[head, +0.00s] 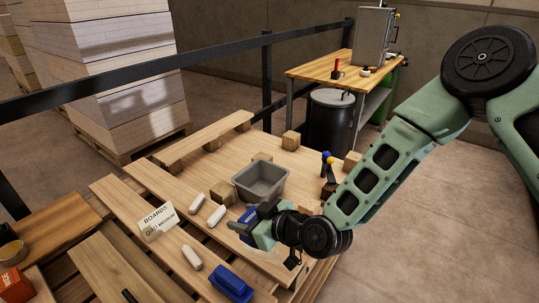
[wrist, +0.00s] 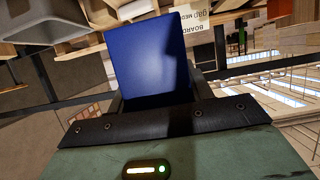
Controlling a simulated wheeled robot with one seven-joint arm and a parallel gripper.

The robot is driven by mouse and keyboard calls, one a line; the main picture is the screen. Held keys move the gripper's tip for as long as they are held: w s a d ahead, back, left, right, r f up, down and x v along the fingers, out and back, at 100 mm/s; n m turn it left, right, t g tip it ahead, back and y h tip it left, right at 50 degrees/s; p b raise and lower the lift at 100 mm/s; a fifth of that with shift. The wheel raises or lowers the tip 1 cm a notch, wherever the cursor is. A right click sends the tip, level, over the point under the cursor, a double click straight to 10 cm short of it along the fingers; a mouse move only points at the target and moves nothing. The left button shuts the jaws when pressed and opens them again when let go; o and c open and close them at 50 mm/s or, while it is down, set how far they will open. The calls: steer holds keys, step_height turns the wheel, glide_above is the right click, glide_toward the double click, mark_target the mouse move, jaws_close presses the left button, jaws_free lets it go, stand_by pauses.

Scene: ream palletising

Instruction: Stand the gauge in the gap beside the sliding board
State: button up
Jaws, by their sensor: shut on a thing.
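My gripper (head: 252,219) is shut on a blue block (wrist: 150,62), which I take to be the gauge. The block fills the space between the fingers in the wrist view and reaches out beyond them. In the head view only a small part of the held block (head: 247,214) shows, as my gripper covers the rest. The gripper is above the boards, just in front of a grey bin. Slatted boards (head: 112,189) with dark gaps lie at the left and front. I cannot tell which is the sliding one. A card (head: 158,221) reading "BOARDS gap MEDIUM" stands on them.
A second blue piece (head: 231,284) lies at the front. The grey bin (head: 261,181), several wooden blocks (head: 222,193) and white rounded pieces (head: 192,257) stand or lie around. A blue and yellow item (head: 328,159) is at the right. A black rail (head: 217,50) runs behind.

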steer(key=w+d+f+m+t+h+p, duration=0.1)
steer(key=w+d+f+m+t+h, duration=0.25)
steer(key=d, duration=1.05)
steer(key=w+d+m+t+h+p, duration=0.1)
steer(key=w+d+m+t+h, duration=0.3)
steer(key=d, duration=1)
steer(key=d+m+g+h, duration=0.1)
steer(key=d+m+h, duration=0.3)
steer(key=d, duration=1)
steer(key=v, duration=0.3)
steer(key=shift+s+d+r+m+p, duration=0.15)
steer(key=shift+s+m+p, duration=0.1)
steer(key=shift+s+p, duration=0.1)
